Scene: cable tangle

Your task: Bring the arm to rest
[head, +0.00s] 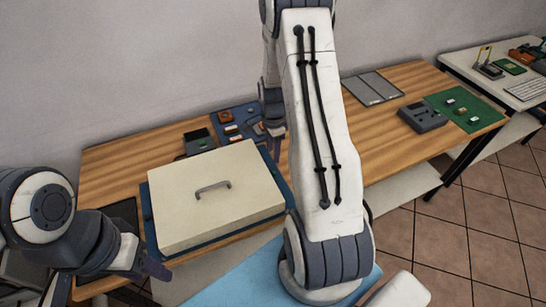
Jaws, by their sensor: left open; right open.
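My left arm comes in from the left edge, and its gripper (157,270) is at the front left corner of a cream lidded box, low by the table edge. It is open, and I see nothing held in it. My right arm is raised large across the middle of the view. Its forearm reaches down behind, and its gripper (275,138) is near the back right corner of the box. It is open and partly hidden by my own arm. I cannot tell whether it touches anything.
The cream box (213,197) with a grey handle lies on the wooden table (110,165). Behind it are a blue tray (236,118) with small parts and a dark device (199,141). A grey device (422,117) and green mat (480,122) are at right. Bare wood lies between.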

